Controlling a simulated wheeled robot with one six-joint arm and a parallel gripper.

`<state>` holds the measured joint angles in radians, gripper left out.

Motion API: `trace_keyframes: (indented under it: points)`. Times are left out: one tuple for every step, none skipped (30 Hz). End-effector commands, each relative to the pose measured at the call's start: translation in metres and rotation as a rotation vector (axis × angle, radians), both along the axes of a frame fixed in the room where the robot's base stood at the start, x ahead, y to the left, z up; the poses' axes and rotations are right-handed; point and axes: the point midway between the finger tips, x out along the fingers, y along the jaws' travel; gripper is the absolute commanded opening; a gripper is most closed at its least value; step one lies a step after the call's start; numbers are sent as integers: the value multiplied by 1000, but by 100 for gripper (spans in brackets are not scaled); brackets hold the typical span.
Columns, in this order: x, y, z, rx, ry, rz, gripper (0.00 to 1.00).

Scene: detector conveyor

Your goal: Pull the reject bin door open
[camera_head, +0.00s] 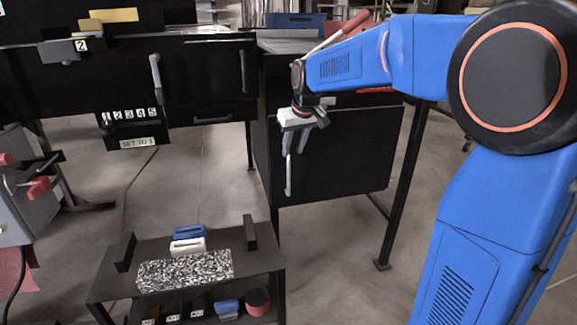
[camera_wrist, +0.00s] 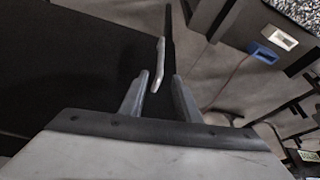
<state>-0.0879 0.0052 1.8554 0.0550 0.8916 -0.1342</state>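The reject bin door appears to be the black panel (camera_head: 340,155) under the conveyor, right of centre in the head view. Its pale vertical bar handle (camera_head: 289,175) is at the door's left edge. My gripper (camera_head: 296,146) points down at the upper part of this handle. In the wrist view my gripper (camera_wrist: 159,80) has its two grey fingers apart, with the handle (camera_wrist: 159,62) in line with the gap between them. The handle's lower end is near the fingertips, and I see no finger clearly pressing on it. I cannot tell whether the door is fully shut.
A low dark table (camera_head: 255,262) stands in front, carrying a speckled block (camera_head: 185,271), a white case (camera_head: 187,246) and a blue case (camera_head: 189,232). Dark cabinets with another handle (camera_head: 155,78) are at left. A black leg (camera_head: 403,185) stands right of the door.

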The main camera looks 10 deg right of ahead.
Motion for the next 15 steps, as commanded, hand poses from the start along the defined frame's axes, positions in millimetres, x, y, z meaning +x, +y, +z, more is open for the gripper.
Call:
trace_keyframes:
  points:
    - [3, 1, -9, 0, 2, 0, 29]
    - [5, 1, -14, 0, 2, 0, 29]
    - [8, 2, -21, -1, 3, 0, 29]
    - [10, 2, -26, -1, 3, 0, 29]
    - [12, 3, -31, -1, 3, 0, 29]
    - [14, 3, -37, -1, 3, 0, 29]
    - [16, 3, -41, 0, 2, 0, 29]
    - [18, 4, -46, 0, 2, 0, 29]
    - [20, 4, -52, -1, 3, 0, 29]
    - [22, 5, -56, -1, 3, 0, 29]
    - [24, 5, -60, 0, 2, 0, 29]
    - [25, 5, -65, 0, 2, 0, 29]
    - [27, 6, -68, 0, 2, 0, 29]
    - [28, 6, -71, 0, 2, 0, 29]
    - [30, 6, -74, 0, 1, 0, 29]
